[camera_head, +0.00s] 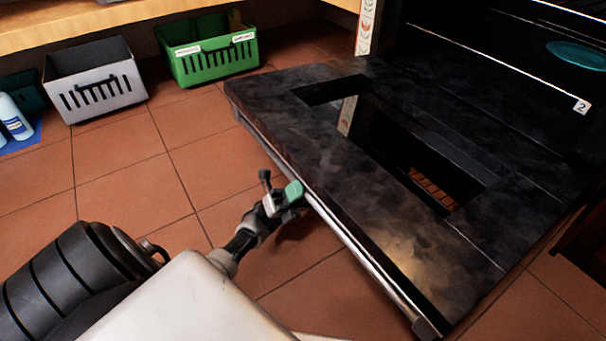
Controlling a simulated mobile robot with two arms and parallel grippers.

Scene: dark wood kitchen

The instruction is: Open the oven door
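The oven door (400,235) is folded down and lies about level, its dark stone-like inner face and glass window up. A long metal handle bar (352,243) runs along its near edge. My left gripper (280,192), with a green fingertip part, is at this bar, left of its middle. The fingertips overlap the bar in the picture; whether they grip it or only touch it I cannot tell. The oven cavity (470,60) is open behind the door. My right gripper is not in view.
A green basket (210,62) and a grey basket (97,80) stand on the tiled floor under a wooden shelf (130,20). Blue-white bottles (14,118) are at the far left. A teal dish (577,55) is inside the oven. Floor left of the door is clear.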

